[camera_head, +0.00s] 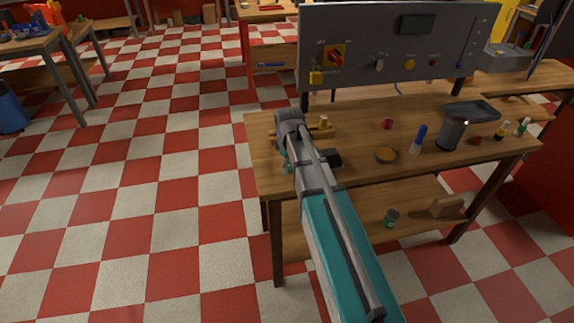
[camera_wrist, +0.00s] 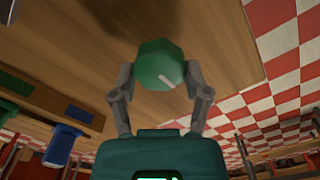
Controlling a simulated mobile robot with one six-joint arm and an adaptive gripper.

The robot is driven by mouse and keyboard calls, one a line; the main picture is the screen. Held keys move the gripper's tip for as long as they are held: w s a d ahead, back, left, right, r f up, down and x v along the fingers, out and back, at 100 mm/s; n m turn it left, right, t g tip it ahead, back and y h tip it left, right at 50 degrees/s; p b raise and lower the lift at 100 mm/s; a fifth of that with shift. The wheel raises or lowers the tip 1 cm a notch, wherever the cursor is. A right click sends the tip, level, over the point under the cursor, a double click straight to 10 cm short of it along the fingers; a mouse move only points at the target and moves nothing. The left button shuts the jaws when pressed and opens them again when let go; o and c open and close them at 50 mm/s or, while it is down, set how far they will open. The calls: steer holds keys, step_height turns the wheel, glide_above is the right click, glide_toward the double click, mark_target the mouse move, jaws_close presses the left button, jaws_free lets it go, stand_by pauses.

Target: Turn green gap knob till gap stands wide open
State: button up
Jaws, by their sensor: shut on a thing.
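The green gap knob (camera_wrist: 160,66) fills the upper middle of the wrist view. It is faceted, with a short white line on its face pointing to the lower right. My gripper (camera_wrist: 159,75) has one grey finger on each side of the knob and is shut on it. In the head view my arm reaches over the left part of the wooden bench (camera_head: 365,165). It hides the knob, and I cannot make out the gap there.
A grey control panel (camera_head: 355,25) with a red switch (camera_head: 336,58) stands behind the bench. Checkered floor lies open to the left.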

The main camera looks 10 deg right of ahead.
steer(key=shift+s+d+m, duration=0.1)
steer(key=shift+m, duration=0.5)
steer(key=m, duration=0.3)
steer(key=shift+m, duration=0.3)
steer(key=m, duration=0.5)
steer(key=shift+d+m, duration=0.15)
steer(key=shift+m, duration=0.15)
steer(key=m, duration=0.9)
steer(key=shift+d, duration=0.1)
steer(key=shift+m, duration=0.3)
steer(key=o, duration=1.1)
steer(key=shift+o, duration=0.2)
steer(key=shift+r, duration=0.1)
